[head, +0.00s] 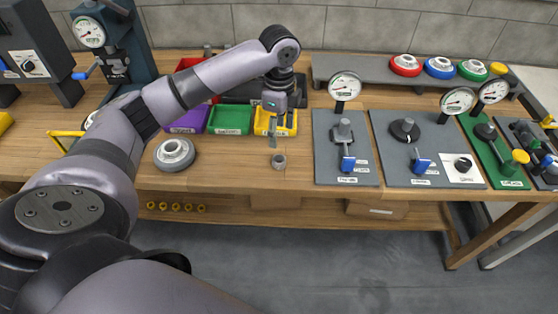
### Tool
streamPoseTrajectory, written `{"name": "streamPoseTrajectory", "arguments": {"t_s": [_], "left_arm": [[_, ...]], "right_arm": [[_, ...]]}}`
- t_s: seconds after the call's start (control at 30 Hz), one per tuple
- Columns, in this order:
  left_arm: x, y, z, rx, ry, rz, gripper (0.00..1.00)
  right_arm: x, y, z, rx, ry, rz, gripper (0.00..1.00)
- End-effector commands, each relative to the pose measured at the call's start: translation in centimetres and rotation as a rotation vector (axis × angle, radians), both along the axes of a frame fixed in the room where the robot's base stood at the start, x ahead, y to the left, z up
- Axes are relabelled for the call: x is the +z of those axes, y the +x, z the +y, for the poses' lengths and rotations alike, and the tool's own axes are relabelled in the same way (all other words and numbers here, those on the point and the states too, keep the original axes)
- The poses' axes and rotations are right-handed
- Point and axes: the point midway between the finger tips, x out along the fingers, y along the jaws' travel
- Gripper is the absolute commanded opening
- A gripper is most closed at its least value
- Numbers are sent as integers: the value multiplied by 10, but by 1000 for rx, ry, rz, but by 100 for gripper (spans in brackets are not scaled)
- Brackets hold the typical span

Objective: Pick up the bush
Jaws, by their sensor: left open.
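A small grey ring-shaped piece, which looks like the bush (279,161), stands on the wooden bench near its front edge. My left gripper (273,142) points down from above, just behind and slightly left of the bush in the picture. It is open, and its fingers appear apart from the bush. The fingers look narrow from this side, so the gap between them is hard to see. My right gripper is not in view.
Behind the gripper are purple, green (230,119) and yellow (288,128) bins. A grey round flanged part (174,154) sits to the left. Gauge plates (345,173) fill the bench to the right. The bench (235,176) is bare around the bush.

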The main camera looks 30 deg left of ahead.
Motion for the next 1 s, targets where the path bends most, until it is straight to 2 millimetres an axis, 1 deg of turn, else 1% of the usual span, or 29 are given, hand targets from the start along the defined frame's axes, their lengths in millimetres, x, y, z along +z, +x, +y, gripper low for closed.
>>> {"name": "streamPoseTrajectory", "arguments": {"t_s": [0.03, 0.1, 0.2, 0.3, 0.47, 0.53, 0.7, 0.8, 0.9, 1.0], "left_arm": [[-12, -1, 0, 0, 0, 5, 56], [-26, -1, 0, 1, 0, 3, 56], [-44, 0, -1, 1, -1, 2, 56], [-56, 0, -1, 0, -1, 0, 56], [-65, 1, 0, 0, -1, -1, 56], [-71, 2, 0, 1, -1, 1, 56], [-98, 5, 2, 0, 0, 1, 56], [-109, 5, 2, 0, -1, 0, 56], [-114, 5, 2, 0, -1, -2, 56], [-114, 5, 2, 0, -1, -2, 56]], "right_arm": [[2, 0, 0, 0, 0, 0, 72], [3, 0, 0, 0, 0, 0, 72], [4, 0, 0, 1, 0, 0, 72], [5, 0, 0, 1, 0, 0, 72], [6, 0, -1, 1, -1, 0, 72], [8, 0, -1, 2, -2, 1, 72], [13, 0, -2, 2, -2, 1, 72], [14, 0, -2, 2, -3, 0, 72], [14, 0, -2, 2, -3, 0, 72], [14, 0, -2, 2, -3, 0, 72]]}}
